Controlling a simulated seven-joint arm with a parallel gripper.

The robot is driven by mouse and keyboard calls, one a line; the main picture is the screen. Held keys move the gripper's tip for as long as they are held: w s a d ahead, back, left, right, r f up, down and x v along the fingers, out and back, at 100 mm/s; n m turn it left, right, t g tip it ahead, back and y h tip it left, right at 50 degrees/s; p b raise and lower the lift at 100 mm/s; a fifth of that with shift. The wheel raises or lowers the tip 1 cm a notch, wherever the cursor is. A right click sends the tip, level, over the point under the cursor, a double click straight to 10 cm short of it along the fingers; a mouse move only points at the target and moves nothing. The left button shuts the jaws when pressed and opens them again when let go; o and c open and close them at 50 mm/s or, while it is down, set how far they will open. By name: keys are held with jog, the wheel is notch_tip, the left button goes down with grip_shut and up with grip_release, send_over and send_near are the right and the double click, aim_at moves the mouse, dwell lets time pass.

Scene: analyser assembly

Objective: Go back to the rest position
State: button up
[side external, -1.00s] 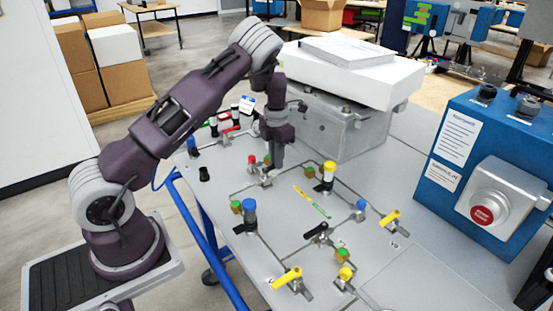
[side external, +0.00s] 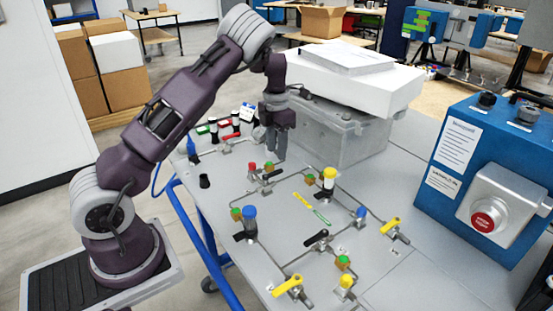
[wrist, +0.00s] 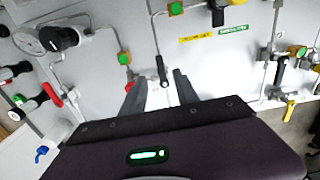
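My gripper (side external: 272,145) hangs fingers-down above the grey panel (side external: 285,195), apart from it, near its far left part. In the wrist view my gripper (wrist: 157,88) has its two dark fingers spread with nothing held between them. A black-handled valve (wrist: 162,72) on the panel shows in the gap between the fingers, below them. In the side view a small black-handled valve (side external: 270,174) sits below and slightly left of the fingertips.
A grey metal case (side external: 345,130) with a white box (side external: 355,78) on it stands just right of my gripper. A blue unit with a red button (side external: 482,220) is at the right. Yellow-handled valves (side external: 288,286) and thin pipes cover the panel's front.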

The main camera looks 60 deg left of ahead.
jog(key=shift+d+r, duration=0.1)
jog(key=shift+r, duration=0.3)
jog(key=s+d+r+m+t+h, duration=0.1)
jog(key=s+d+r+m, duration=0.6)
jog(key=d+r+m, duration=0.25)
jog(key=s+d+r+m+t+h, duration=0.1)
jog(key=s+d+r+m+t, duration=0.1)
jog(key=s+d+r+m, duration=0.65)
jog(key=s+d+m+t+y, duration=0.2)
jog(key=s+d+m, duration=0.2)
jog(key=s+m, duration=1)
jog(key=r+m, duration=0.1)
jog(key=m, duration=0.3)
jog(key=shift+t, duration=0.3)
jog(key=shift+w, duration=0.1)
